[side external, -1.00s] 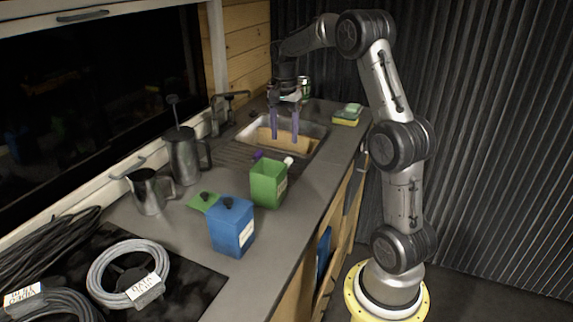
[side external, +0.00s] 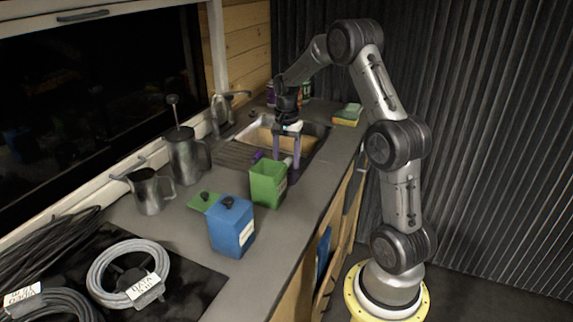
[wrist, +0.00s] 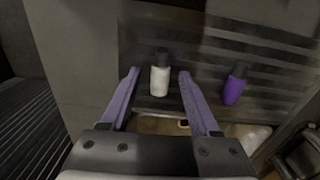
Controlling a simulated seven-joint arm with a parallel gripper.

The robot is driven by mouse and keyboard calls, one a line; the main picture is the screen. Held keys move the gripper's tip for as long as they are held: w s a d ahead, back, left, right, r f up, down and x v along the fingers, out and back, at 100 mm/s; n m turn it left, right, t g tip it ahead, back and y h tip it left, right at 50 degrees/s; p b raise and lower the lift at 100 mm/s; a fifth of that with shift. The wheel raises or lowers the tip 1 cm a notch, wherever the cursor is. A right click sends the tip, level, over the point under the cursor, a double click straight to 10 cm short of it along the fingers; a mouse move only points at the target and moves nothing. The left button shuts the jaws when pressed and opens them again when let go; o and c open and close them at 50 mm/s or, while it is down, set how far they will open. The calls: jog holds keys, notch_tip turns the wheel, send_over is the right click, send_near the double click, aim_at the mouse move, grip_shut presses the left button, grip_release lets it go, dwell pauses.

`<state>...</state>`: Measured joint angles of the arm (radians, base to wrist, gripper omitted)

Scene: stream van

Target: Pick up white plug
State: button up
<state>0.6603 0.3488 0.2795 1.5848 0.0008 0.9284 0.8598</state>
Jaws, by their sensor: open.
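The white plug (wrist: 159,80), a small white cylinder with a dark end, lies between my gripper's two purple fingers in the wrist view. In the side external view, the white plug (side external: 288,160) is partly hidden behind the green box and my fingers. My gripper (wrist: 158,74) is open and points down over the ribbed drainboard. In the side external view, my gripper (side external: 286,166) is close above or around the plug. I cannot tell whether the fingers touch it.
A purple plug (wrist: 233,85) lies to the right in the wrist view. An open green box (side external: 268,186) stands close in front of my gripper, with a blue box (side external: 231,228) nearer. The sink (side external: 312,131) lies behind, and a sponge (side external: 347,117) sits at its right.

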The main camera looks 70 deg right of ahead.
grip_shut()
jog(key=shift+r, duration=0.1)
dwell(0.5)
